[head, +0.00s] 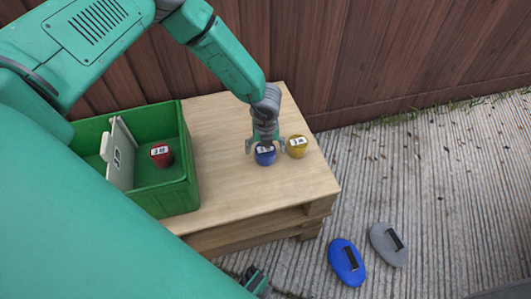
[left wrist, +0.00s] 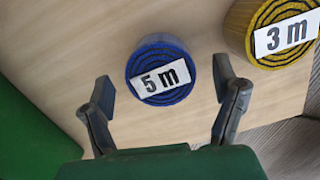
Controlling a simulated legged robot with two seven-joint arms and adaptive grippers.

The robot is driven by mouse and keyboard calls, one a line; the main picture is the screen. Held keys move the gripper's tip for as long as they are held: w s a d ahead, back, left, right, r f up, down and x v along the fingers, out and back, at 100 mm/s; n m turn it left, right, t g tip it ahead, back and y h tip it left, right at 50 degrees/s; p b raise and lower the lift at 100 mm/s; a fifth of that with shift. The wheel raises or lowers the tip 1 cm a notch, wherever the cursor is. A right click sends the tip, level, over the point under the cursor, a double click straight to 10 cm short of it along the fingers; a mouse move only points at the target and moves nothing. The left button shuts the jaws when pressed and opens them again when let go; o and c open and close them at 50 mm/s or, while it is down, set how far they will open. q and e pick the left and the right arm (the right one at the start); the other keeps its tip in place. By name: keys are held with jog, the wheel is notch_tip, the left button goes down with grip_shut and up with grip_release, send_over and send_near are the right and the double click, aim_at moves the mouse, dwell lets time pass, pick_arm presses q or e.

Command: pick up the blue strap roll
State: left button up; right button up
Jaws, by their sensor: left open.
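The blue strap roll (head: 265,157) stands on the wooden table, with a white label on top. In the left wrist view the blue roll (left wrist: 160,72) shows its "5 m" label and lies ahead of the space between my fingers. My left gripper (head: 265,148) is open above the blue roll, pointing down, with a finger on either side. In the left wrist view my left gripper (left wrist: 166,98) has its fingers spread wide, with a gap between each finger and the roll. Part of a dark green gripper (head: 256,281) shows low in the head view; its jaws are unclear.
A yellow strap roll (head: 297,148) marked "3 m" stands close right of the blue one. A green crate (head: 197,180) on the wooden table (head: 235,195) holds a red roll (head: 162,157) and a pale divider (head: 119,152). Blue (head: 346,262) and grey (head: 389,244) oval pads lie on the ground.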

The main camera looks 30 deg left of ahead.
pick_arm(q)
jog(key=shift+f, duration=0.6)
jog(key=shift+r, duration=0.1)
jog(key=c, duration=1.4)
jog(key=shift+o, duration=0.2)
jog(key=shift+r, duration=0.1)
